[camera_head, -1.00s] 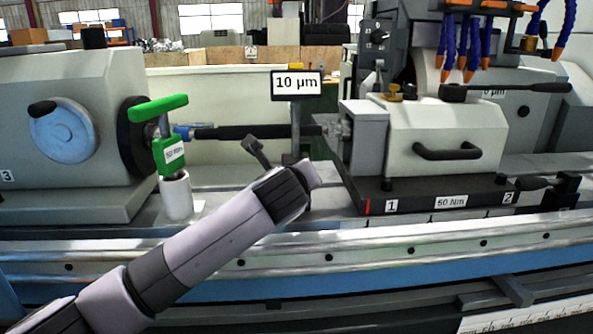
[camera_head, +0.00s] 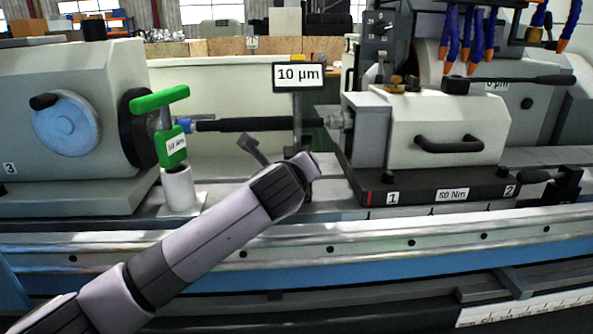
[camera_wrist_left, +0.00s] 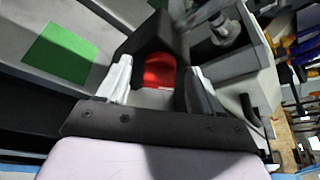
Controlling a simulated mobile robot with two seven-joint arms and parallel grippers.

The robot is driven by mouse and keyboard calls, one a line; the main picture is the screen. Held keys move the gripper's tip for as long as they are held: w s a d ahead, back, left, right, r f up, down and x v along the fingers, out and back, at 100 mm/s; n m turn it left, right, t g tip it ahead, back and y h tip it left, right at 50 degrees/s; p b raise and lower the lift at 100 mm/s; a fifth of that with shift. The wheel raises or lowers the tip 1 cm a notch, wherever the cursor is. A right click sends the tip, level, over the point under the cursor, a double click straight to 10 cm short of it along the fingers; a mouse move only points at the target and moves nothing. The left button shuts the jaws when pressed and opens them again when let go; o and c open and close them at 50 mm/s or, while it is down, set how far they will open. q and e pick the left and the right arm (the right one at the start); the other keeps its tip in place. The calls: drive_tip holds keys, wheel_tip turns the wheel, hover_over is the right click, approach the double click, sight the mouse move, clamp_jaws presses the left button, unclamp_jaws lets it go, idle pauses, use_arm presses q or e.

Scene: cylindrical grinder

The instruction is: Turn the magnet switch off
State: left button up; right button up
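The red round magnet switch (camera_wrist_left: 160,70) shows in the left wrist view, set in a black block (camera_wrist_left: 155,43). My left gripper (camera_wrist_left: 159,66) has its two silver fingers spread, one on each side of the switch. There is a gap between the fingers and the red part; whether they touch the block I cannot tell. In the head view my left arm reaches in from the left toward the stand under the "10 µm" sign (camera_head: 299,76). The gripper and the switch are hidden behind my wrist there. My right gripper is not in view.
A workhead with a blue wheel (camera_head: 66,124) stands at left, beside a green-handled part (camera_head: 160,99). A dark bar (camera_head: 250,124) runs across to the tailstock (camera_head: 447,129) at right. A green patch (camera_wrist_left: 60,52) lies left of the block in the wrist view.

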use_arm(q)
drive_tip(key=shift+s, duration=0.1)
drive_tip(key=v, duration=0.7)
idle(0.5)
